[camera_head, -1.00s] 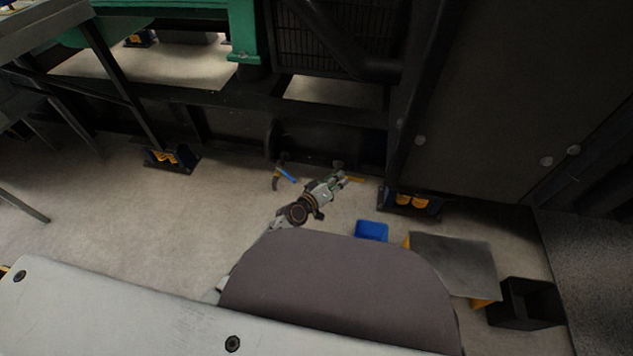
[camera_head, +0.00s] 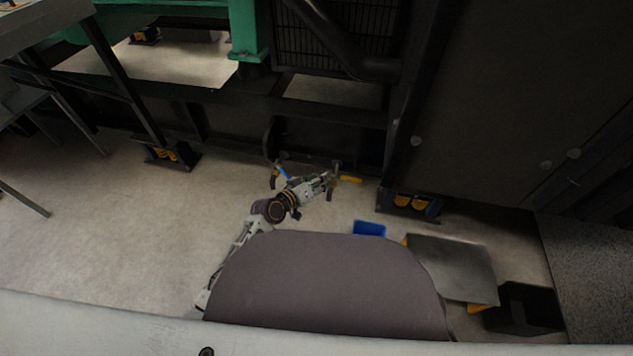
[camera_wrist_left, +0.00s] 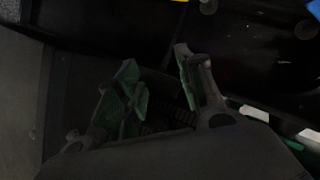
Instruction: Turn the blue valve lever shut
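The blue valve lever (camera_head: 282,171) sits low on the dark genset frame, near the floor, just above my left wrist in the head view. A yellow lever (camera_head: 350,179) is to its right. My left gripper (camera_head: 329,184) lies between the two, its tip close to the yellow lever and pointing right. I cannot tell whether it touches anything. In the left wrist view the left gripper (camera_wrist_left: 158,88) has its green-padded fingers spread apart with nothing seen between them. A small blue mark at the right edge there is too small to identify. My right gripper is not in view.
A blue bin (camera_head: 369,229), a grey-topped yellow stand (camera_head: 452,268) and a black box (camera_head: 524,308) stand on the floor to the right. Spring mounts (camera_head: 173,156) support the frame. The floor (camera_head: 120,225) at left is clear.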

